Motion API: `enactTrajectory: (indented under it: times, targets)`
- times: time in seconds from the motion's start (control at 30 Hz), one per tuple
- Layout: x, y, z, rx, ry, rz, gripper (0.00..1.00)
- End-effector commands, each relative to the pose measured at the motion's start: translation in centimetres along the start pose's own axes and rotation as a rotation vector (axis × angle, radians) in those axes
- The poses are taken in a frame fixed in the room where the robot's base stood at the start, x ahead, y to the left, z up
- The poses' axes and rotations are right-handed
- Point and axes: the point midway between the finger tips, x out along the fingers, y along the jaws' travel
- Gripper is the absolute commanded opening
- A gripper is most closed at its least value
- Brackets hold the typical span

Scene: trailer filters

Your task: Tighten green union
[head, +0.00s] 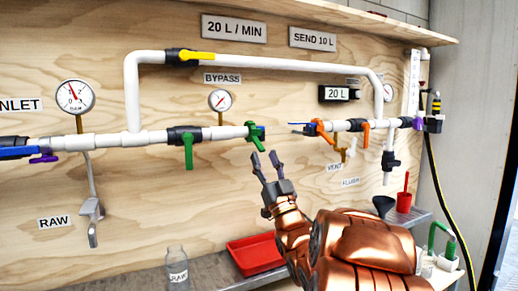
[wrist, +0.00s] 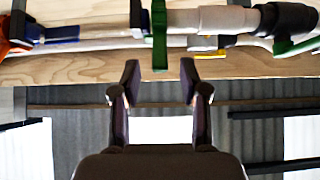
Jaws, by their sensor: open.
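The green union (head: 255,134) is at the right end of the left pipe run, beside a gap in the pipe. In the wrist view the green union (wrist: 159,38) shows at the top middle as a green ring with a bar pointing down. My gripper (head: 267,163) is open and empty, just below the union and slightly right of it in the head view. In the wrist view my gripper (wrist: 159,80) has its two fingers spread, with the green bar lined up between them and beyond their tips. I see no contact with the union.
A green valve handle (head: 188,151) hangs left of the union. Orange fittings (head: 320,130) lie right of the gap. The white bypass pipe (head: 270,65) runs above. A red tray (head: 255,255) and a bottle (head: 176,266) stand on the shelf below.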

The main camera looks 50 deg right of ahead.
Motion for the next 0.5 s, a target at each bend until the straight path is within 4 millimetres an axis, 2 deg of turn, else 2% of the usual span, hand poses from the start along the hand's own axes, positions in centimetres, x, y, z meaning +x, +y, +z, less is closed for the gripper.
enactTrajectory:
  times: [0.3, 0.5]
  targets:
    - [3.7, -0.1, 0.1, -0.001, 0.001, -0.002, 0.44]
    - [4.9, 0.0, 0.1, 0.000, -0.003, 0.001, 0.44]
